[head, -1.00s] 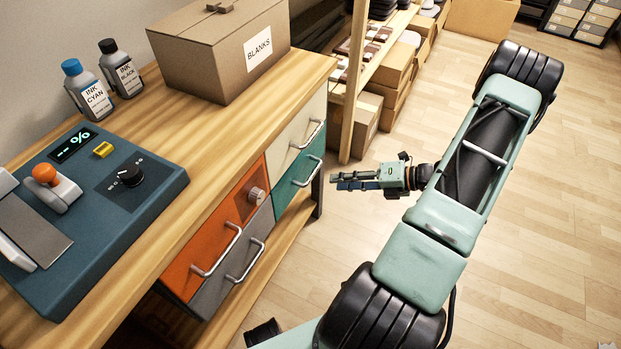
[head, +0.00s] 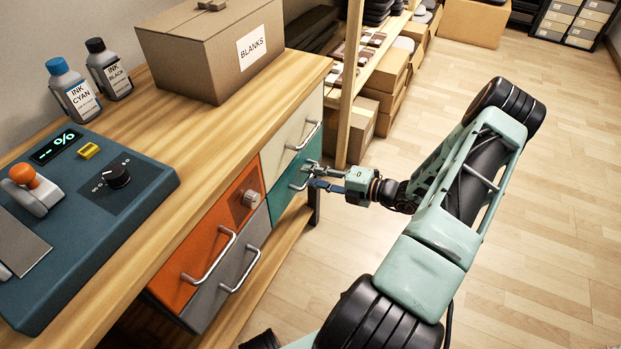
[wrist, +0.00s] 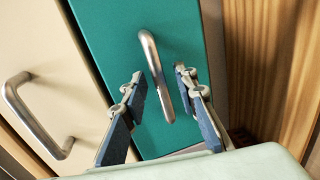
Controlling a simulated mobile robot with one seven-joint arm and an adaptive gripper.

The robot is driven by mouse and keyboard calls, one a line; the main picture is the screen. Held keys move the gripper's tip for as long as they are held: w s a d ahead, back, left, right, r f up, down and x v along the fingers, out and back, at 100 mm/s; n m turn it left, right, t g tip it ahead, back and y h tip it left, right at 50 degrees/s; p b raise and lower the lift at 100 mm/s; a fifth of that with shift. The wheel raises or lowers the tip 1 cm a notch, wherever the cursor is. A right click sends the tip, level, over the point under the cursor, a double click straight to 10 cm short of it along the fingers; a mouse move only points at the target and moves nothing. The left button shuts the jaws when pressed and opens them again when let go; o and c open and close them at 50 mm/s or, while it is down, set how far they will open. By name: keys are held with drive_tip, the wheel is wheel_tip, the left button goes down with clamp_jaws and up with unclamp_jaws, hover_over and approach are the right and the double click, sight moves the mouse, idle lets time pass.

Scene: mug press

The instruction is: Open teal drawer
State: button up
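The teal drawer (head: 284,188) is at the far end of the bench's drawer block, below the cream drawer, and it looks closed. Its front also fills the middle of the wrist view (wrist: 185,40). Its silver bar handle (wrist: 154,72) runs nearly upright there and its lower part lies between my fingers. My gripper (wrist: 160,92) is open, one finger on each side of the handle, with gaps showing on both sides. In the head view my gripper (head: 311,175) is at the teal drawer's front and partly hides the handle.
The cream drawer (head: 290,137) with its own handle (wrist: 30,112) is beside the teal one. An orange drawer (head: 205,250) with a knob and a grey drawer (head: 225,280) are nearer. A wooden shelf post (head: 351,90) stands close behind the gripper.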

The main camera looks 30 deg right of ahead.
drive_tip(key=shift+w+a+f, duration=0.1)
drive_tip(key=shift+w+a, duration=0.1)
drive_tip(key=shift+w, duration=0.05)
drive_tip(key=shift+c, duration=0.7)
clamp_jaws()
